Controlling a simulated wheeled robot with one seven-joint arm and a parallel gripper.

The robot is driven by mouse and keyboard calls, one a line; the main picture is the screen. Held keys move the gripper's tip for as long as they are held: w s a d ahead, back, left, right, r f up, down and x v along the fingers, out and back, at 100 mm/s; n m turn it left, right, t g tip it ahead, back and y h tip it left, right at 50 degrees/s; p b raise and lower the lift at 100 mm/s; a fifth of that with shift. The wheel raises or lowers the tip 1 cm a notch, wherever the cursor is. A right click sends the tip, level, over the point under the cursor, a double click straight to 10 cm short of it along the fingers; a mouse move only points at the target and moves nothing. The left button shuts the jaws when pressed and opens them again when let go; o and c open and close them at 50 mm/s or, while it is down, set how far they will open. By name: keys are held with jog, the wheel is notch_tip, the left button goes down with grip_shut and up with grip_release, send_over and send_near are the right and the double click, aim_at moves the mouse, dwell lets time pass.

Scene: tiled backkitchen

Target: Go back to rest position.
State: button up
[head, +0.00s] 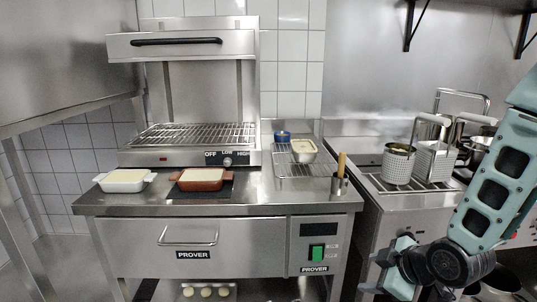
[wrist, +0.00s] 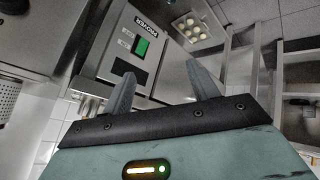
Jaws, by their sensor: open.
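My gripper (head: 384,272) hangs low at the right of the head view, in front of the counter and fryer fronts. In the wrist view, the two grey fingers of my gripper (wrist: 161,78) stand wide apart with nothing between them. The green switch (wrist: 142,47) of the counter's control panel shows beyond the fingers; the same switch (head: 316,252) is left of my gripper in the head view. My gripper appears apart from the counter front.
A white dish (head: 124,186) and a brown dish (head: 200,185) stand on the steel counter (head: 270,195) below the salamander grill (head: 195,140). A wire rack (head: 290,168) holds containers. Fryer baskets (head: 398,168) stand at right. A tray of round pale items (wrist: 190,28) sits below.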

jog(key=s+a+r+m+g+h+p, duration=0.1)
jog(key=s+a+r+m+g+p, duration=0.1)
jog(key=s+r, duration=0.5)
jog(key=s+a+r+m+g+h+p, duration=0.2)
jog(key=s+a+r+g, duration=0.3)
jog(key=s, duration=1.1)
notch_tip(320, 180, up, 4)
jog(key=shift+s+a+f+m+g, duration=0.2)
jog(key=shift+a+f+m+g, duration=0.15)
jog(key=shift+a, duration=0.8)
jog(key=shift+r, duration=0.1)
